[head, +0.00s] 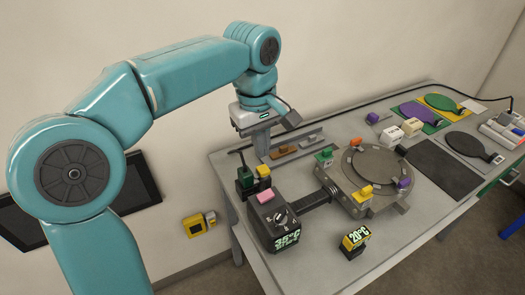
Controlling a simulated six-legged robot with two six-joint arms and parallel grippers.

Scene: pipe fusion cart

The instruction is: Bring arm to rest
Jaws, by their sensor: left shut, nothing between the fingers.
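My left arm (190,75) is teal and comes in from the left, raised and bent over the left end of the grey cart. My left gripper (262,143) hangs from its wrist and points down, shut and empty. It shows above the back left part of the cart, near a metal rail. The fingertips are small and partly hard to make out against the rail. My right gripper is not in view.
The cart top (392,240) holds a round fixture (372,168), a dark box reading 35°C (275,222) and a small 20°C block (354,242). Coloured paddles (416,113) lie toward the right. A dark panel (130,190) and yellow box (198,224) are on the wall.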

